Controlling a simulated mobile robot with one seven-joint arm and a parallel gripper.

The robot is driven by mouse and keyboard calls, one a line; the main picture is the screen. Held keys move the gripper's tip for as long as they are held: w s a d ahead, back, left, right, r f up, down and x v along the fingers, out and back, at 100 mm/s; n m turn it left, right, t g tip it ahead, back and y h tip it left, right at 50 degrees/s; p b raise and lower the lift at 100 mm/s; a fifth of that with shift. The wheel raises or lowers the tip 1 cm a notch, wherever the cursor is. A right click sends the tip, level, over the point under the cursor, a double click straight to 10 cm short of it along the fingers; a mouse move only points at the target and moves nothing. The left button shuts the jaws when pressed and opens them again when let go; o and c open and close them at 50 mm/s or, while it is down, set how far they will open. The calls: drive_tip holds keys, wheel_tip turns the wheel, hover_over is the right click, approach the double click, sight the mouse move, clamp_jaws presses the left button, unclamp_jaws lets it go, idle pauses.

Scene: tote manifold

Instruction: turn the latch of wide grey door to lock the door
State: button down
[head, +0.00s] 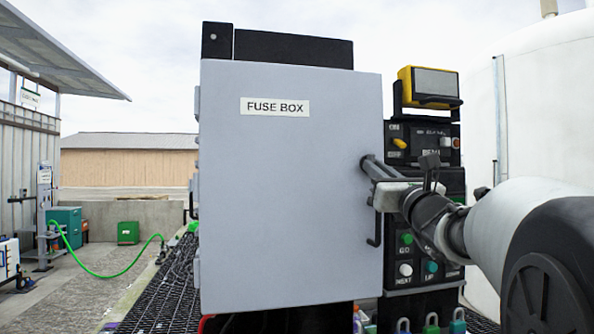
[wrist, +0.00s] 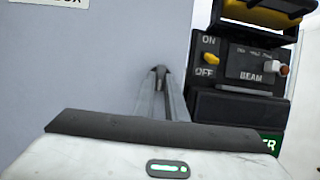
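The wide grey door (head: 290,200) is a flat panel labelled FUSE BOX, and it looks closed in the head view. It also fills the left of the wrist view (wrist: 85,65). My gripper (head: 368,165) reaches in from the right to the door's right edge, above a black handle (head: 375,228). In the wrist view, my gripper's fingers (wrist: 160,80) are close together with their tips at the door face. A small dark piece, apparently the latch (wrist: 160,71), shows between the tips. The fingers hide most of it, so its angle cannot be told.
A control panel with an ON/OFF switch (head: 400,143) and a yellow-framed display (head: 430,85) stands just right of the door. Push buttons (head: 405,270) sit below. A white tank (head: 540,110) is behind my arm. Open ground lies to the left.

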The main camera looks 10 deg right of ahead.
drive_tip(key=shift+n+b, duration=0.35)
drive_tip(key=shift+n, duration=0.15)
drive_tip(key=n+y+b, duration=0.1)
drive_tip(key=n+y, duration=0.1)
drive_tip(key=shift+d+f+n+b, duration=0.1)
drive_tip(key=shift+d+n+b, duration=0.05)
drive_tip(key=shift+n+b, duration=0.2)
drive_tip(key=n+y+b, duration=0.1)
drive_tip(key=n, duration=0.2)
drive_tip(key=shift+d+g, duration=0.1)
drive_tip(key=shift+g, duration=0.2)
drive_tip(key=n+g+y, duration=0.1)
drive_tip(key=n, duration=0.3)
drive_tip(key=r+n+g+y, duration=0.1)
drive_tip(key=n, duration=0.3)
drive_tip(key=n+g+y, duration=0.2)
drive_tip(key=n, duration=0.3)
drive_tip(key=shift+d+r+p, duration=0.3)
drive_tip(key=shift+d+p, duration=0.05)
drive_tip(key=shift+n+g+p, duration=0.45)
drive_tip(key=shift+n+g, duration=0.25)
drive_tip(key=shift+n, duration=0.65)
